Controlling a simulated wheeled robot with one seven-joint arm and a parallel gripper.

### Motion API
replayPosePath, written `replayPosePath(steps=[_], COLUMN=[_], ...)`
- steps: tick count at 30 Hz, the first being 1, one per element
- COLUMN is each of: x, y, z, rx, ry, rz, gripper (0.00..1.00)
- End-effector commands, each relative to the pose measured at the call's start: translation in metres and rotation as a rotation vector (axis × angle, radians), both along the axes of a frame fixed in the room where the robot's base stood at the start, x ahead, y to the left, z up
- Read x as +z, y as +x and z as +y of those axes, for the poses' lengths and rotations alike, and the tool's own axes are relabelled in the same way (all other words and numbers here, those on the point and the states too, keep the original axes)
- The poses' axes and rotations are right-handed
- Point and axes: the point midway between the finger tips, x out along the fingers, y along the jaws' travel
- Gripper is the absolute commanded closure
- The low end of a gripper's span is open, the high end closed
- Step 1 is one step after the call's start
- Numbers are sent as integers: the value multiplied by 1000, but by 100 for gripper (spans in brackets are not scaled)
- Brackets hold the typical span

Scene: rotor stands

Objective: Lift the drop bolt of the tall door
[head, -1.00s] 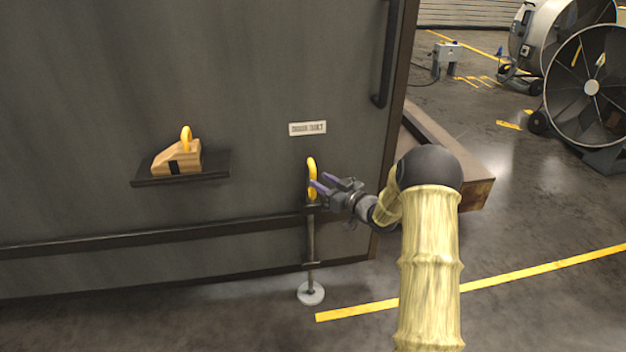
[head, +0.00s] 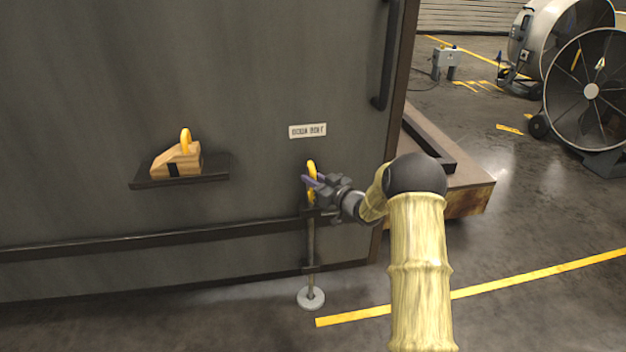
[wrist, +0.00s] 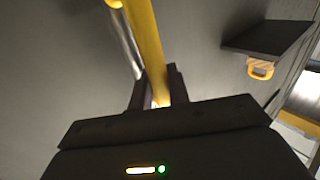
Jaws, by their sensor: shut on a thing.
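The tall door (head: 250,70) is a dark grey panel filling the left of the head view. Its drop bolt (head: 310,240) is an upright metal rod near the door's lower right, with a yellow ring handle (head: 311,167) at the top. The rod's foot is at a round pale floor plate (head: 311,298). My gripper (head: 309,184) is at the yellow handle and shut on it. In the wrist view the yellow handle (wrist: 146,45) runs down between the two fingers (wrist: 155,88). The fingers hide part of the handle in the head view.
A small shelf (head: 215,168) on the door holds a wooden wedge (head: 176,160) with a yellow ring. A vertical door handle (head: 388,60) and a label plate (head: 307,130) are above the bolt. A low pallet-like block (head: 470,190) stands right of the door; large fans (head: 590,90) stand farther back.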

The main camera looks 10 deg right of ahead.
Motion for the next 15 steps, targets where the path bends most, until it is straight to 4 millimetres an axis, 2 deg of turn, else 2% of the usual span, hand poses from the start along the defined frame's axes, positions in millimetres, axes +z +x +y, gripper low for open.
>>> replayPosePath(steps=[5,15], x=[11,58], y=[0,0], z=[0,0], rx=[1,2], ry=[0,0], rz=[0,-4], gripper=[100,100])
